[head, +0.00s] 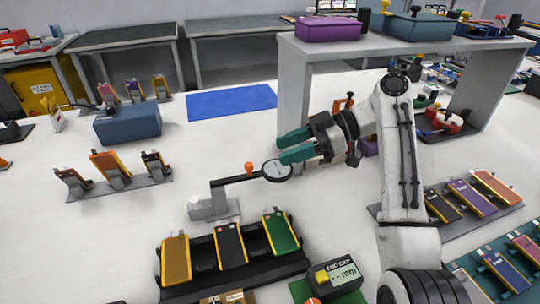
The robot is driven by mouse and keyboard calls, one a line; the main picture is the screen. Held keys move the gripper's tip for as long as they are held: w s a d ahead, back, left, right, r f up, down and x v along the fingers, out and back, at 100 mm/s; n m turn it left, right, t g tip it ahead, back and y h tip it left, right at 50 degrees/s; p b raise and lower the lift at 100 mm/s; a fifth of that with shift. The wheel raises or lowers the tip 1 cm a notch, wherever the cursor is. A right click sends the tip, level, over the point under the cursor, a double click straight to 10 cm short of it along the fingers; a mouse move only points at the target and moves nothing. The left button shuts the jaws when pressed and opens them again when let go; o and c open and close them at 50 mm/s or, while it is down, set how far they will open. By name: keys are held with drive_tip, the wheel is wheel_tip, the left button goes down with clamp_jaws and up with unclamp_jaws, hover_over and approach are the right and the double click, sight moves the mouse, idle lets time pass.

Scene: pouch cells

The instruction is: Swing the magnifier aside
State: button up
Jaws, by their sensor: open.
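The magnifier (277,170) is a round dark-rimmed lens on a dark arm (236,181) with an orange knob (249,168). The arm reaches right from a grey and white stand (212,207) on the white table. My gripper (281,148) has two green fingers pointing left, one above the other in the picture. It is open and sits just behind and above the lens. The lower finger's tip is close to the lens rim; I cannot tell whether they touch. The arm and stand are fully visible.
A black rack with an orange, a black and a green pouch cell (281,229) stands in front of the magnifier. A labelled box (337,275) is to its right. A grey raised shelf (292,85) stands behind my arm. The table left of the stand (120,230) is clear.

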drive_tip(key=shift+v, duration=1.6)
